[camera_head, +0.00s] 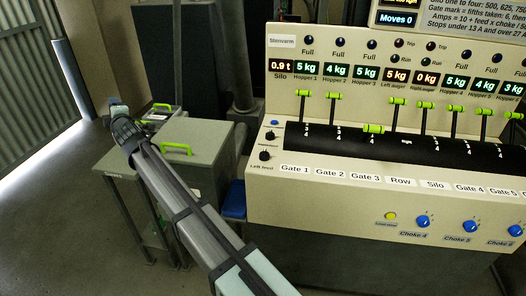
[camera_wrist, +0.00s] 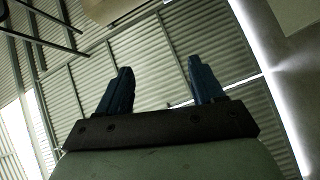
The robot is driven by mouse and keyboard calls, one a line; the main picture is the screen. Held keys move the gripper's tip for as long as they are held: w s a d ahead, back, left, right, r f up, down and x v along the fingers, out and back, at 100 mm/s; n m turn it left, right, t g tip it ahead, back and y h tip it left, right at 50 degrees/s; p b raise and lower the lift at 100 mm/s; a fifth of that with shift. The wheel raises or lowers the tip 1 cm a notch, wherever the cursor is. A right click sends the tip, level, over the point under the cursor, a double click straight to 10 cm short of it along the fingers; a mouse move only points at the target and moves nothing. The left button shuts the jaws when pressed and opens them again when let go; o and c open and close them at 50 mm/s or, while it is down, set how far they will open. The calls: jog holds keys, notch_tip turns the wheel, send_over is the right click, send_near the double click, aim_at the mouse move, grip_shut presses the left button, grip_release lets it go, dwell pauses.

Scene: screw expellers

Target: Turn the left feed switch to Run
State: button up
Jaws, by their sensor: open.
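The left feed switch (camera_head: 265,155) is a small black knob at the left end of the beige control panel. Its "Left feed" label sits just below it. Which way its pointer faces is too small to tell. My gripper (camera_wrist: 163,85) is open and empty in the wrist view, with its two dark blue fingers apart and facing a corrugated wall. In the head view my arm reaches up and left, well to the left of the panel and apart from the switch. The switch does not show in the wrist view.
Another black knob (camera_head: 270,136) and a blue button (camera_head: 274,123) sit just above the switch. Green-handled levers (camera_head: 373,128) stand along the panel to the right. A grey box with a green handle (camera_head: 176,148) stands between my arm and the panel.

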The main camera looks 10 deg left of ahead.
jog(key=w+d+r+n+t, duration=0.2)
jog(key=w+d+r, duration=0.3)
jog(key=r, duration=0.4)
jog(key=w+d+f+m+h, duration=0.1)
jog(key=w+d+m+h, duration=0.1)
jog(key=w+d+h, duration=0.35)
jog(key=m+g+h, duration=0.8)
jog(key=m+g, duration=0.3)
jog(key=g, duration=0.2)
send_over(264, 151)
notch_tip(264, 151, down, 12)
jog(key=shift+y, duration=0.25)
notch_tip(264, 151, down, 13)
jog(key=shift+s+r, duration=0.1)
jog(key=shift+r, duration=0.05)
jog(key=shift+c, duration=0.4)
